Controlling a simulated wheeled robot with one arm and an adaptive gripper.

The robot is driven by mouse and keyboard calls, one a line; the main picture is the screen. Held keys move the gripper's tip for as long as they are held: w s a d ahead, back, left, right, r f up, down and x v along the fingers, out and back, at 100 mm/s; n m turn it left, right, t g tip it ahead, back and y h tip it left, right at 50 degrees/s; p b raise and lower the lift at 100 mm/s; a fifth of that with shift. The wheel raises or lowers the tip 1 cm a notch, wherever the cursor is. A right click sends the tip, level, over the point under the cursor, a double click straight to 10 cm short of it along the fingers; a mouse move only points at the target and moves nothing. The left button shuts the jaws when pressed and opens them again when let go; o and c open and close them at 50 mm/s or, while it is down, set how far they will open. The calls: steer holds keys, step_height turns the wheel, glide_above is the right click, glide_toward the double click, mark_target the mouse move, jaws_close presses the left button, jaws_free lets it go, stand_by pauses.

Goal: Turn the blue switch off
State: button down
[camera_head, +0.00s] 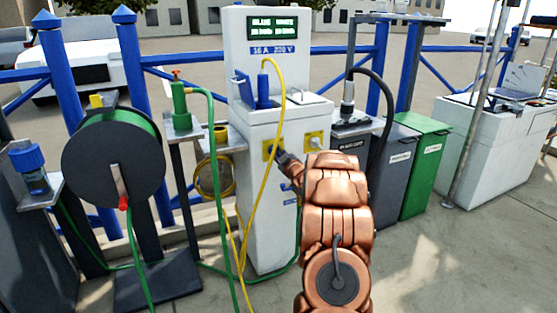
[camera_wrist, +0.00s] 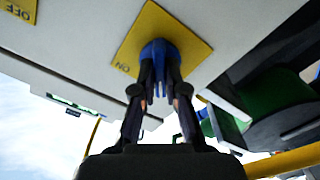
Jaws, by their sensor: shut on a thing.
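The blue switch (camera_wrist: 158,50) sits on a yellow plate (camera_wrist: 137,28) on the white power pedestal (camera_head: 265,200). In the wrist view the plate's visible word reads ON, upside down. My gripper (camera_wrist: 160,80) is shut on the blue switch, with a dark finger on each side of it. In the head view my gripper (camera_head: 284,158) reaches the left yellow plate (camera_head: 270,147) on the pedestal's front, and the switch is hidden there. A second yellow plate (camera_head: 314,141) with a grey fitting is to its right. In the wrist view a yellow plate marked OFF (camera_wrist: 20,9) shows at the upper left corner.
A yellow cable (camera_head: 266,180) hangs from a blue plug (camera_head: 262,88) close left of my gripper. A hose reel (camera_head: 112,160) and green pump fitting (camera_head: 180,105) stand left. Grey and green bins (camera_head: 425,165) stand right. Open pavement lies at the front right.

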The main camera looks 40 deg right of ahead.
steer(key=shift+f+n+b, duration=0.1)
steer(key=shift+n+b, duration=0.25)
steer(key=shift+n, duration=0.25)
steer(key=c, duration=1.2)
jaws_free()
steer(key=v, duration=1.2)
